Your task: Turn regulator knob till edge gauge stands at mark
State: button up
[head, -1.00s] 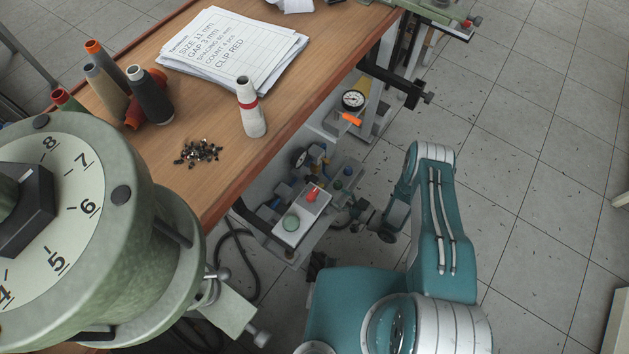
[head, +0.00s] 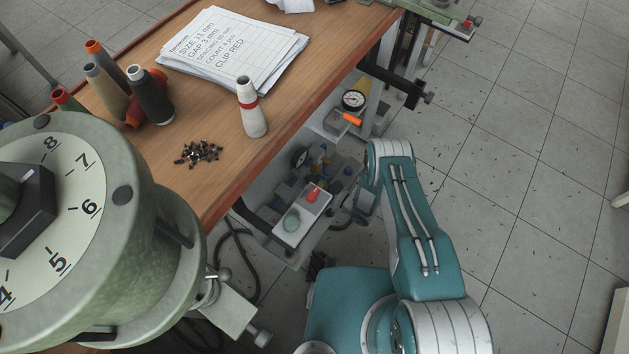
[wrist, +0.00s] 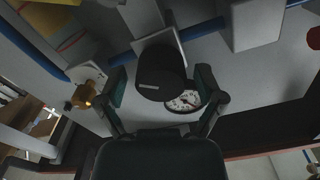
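In the wrist view a dark, round regulator knob (wrist: 160,72) with a small pale label lies between the fingers of my gripper (wrist: 161,84). The fingers stand apart, one on each side of the knob; a narrow gap seems to show on both sides, though contact is hard to judge. A white-faced round gauge (wrist: 185,101) sits just below the knob, partly covered by it. Its needle and mark are too small to read. In the head view my forearm covers my gripper. A gauge seen nearly edge-on (head: 299,156) stands among the fittings under the table.
Another white-faced gauge (head: 353,99) and an orange handle (head: 350,119) sit farther back under the table (head: 300,95). A pale box with a red knob and a green button (head: 292,222) stands in front. Blue pipes (wrist: 205,27) cross the wrist view. Open floor lies right.

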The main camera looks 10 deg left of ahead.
jog(key=c, duration=0.7)
jog(key=shift+n, duration=0.5)
jog(key=o, duration=1.1)
jog(key=v, duration=1.2)
jog(key=shift+f, duration=0.1)
